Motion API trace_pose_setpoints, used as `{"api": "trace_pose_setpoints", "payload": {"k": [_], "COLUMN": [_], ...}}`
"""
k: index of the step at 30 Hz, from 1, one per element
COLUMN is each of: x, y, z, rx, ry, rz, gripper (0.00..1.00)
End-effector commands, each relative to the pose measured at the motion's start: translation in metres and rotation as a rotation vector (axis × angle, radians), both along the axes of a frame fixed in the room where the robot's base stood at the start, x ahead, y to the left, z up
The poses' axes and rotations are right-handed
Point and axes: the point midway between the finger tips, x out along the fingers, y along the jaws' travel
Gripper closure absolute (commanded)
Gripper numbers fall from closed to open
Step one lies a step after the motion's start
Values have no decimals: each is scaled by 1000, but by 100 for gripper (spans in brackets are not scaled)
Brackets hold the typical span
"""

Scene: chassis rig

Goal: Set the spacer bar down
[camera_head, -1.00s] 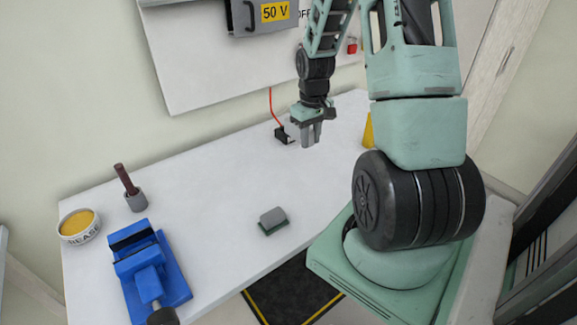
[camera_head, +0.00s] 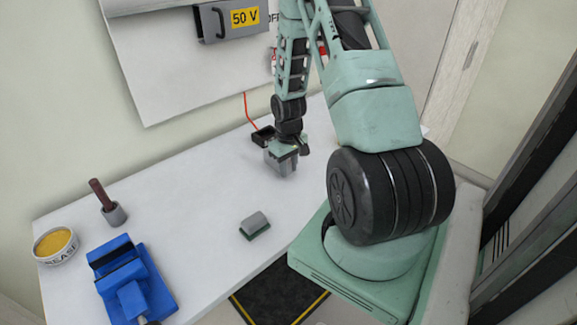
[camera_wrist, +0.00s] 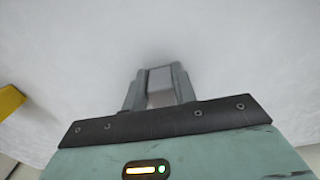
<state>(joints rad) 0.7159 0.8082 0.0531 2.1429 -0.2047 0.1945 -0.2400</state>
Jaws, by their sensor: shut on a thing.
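My gripper (camera_head: 284,168) is over the white table (camera_head: 195,200), pointing down, right of the table's middle in the head view. In the wrist view my gripper (camera_wrist: 159,85) is shut on the spacer bar (camera_wrist: 160,80), a light grey block between the two fingers. In the head view the fingers largely hide the bar. The fingertips are close above the table; I cannot tell whether the bar touches it.
A grey and green block (camera_head: 255,225) lies nearer the front edge. A blue vise (camera_head: 131,283), a grease tin (camera_head: 55,246) and a holder with a brown handle (camera_head: 108,202) stand left. A black box (camera_head: 262,136) with a red cable is behind. A yellow object (camera_wrist: 10,101) is left in the wrist view.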

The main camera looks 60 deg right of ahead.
Motion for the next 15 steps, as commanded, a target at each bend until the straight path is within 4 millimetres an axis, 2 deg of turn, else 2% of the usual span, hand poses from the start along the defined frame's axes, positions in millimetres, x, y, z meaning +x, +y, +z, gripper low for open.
{"api": "trace_pose_setpoints", "payload": {"k": [6, 7, 8, 9, 15], "x": [0, 0, 0, 0, 0], "y": [0, 0, 0, 0, 0], "z": [-4, -3, -3, -3, -3], "rx": [0, 0, 0, 0, 0], "ry": [0, 0, 0, 0, 0], "rz": [0, 0, 0, 0, 0], "gripper": [100, 65, 56, 51, 51]}}
